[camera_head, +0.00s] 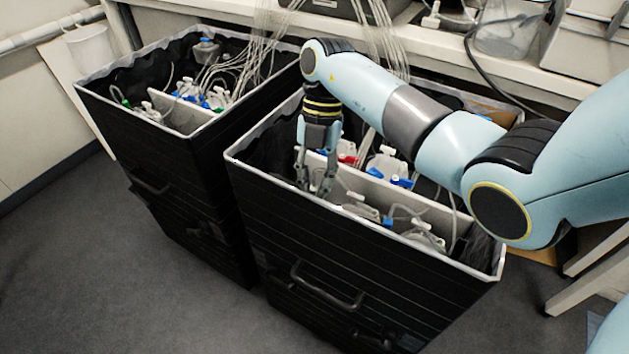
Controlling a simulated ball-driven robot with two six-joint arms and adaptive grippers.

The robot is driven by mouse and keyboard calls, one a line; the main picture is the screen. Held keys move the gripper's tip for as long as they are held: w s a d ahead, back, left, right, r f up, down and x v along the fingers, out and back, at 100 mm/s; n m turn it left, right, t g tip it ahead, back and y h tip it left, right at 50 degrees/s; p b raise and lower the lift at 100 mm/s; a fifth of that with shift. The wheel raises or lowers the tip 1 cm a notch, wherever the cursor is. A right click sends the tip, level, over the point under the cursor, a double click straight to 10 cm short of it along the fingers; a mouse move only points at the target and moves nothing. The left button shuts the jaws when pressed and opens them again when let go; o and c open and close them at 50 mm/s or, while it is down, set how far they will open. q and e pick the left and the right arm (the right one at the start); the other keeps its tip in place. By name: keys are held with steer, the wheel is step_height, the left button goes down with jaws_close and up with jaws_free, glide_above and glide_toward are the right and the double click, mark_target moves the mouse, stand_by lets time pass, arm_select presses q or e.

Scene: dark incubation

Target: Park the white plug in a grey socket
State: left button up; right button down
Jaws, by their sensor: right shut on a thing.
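My right gripper (316,188) points down into the right black bin, at its left end, in front of the pale divider. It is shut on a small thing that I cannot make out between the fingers. A small white piece that looks like a plug (432,17) stands on the bench at the top, with a dark cable near it. I cannot tell whether it is the task's plug. I cannot pick out a grey socket for certain. My left gripper is not in view.
The right black bin (372,238) and left black bin (160,118) hold bottles, blue caps and tubing. Thin clear tubes (262,40) rise from the bins toward the bench (420,42). A clear jar (508,32) stands on the bench. The floor (90,265) at front left is clear.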

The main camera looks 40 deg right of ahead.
steer(key=c, duration=1.2)
jaws_free()
steer(key=v, duration=0.7)
steer(key=shift+w+d+r, duration=0.1)
steer(key=shift+w+r, duration=0.05)
steer(key=shift+r, duration=0.05)
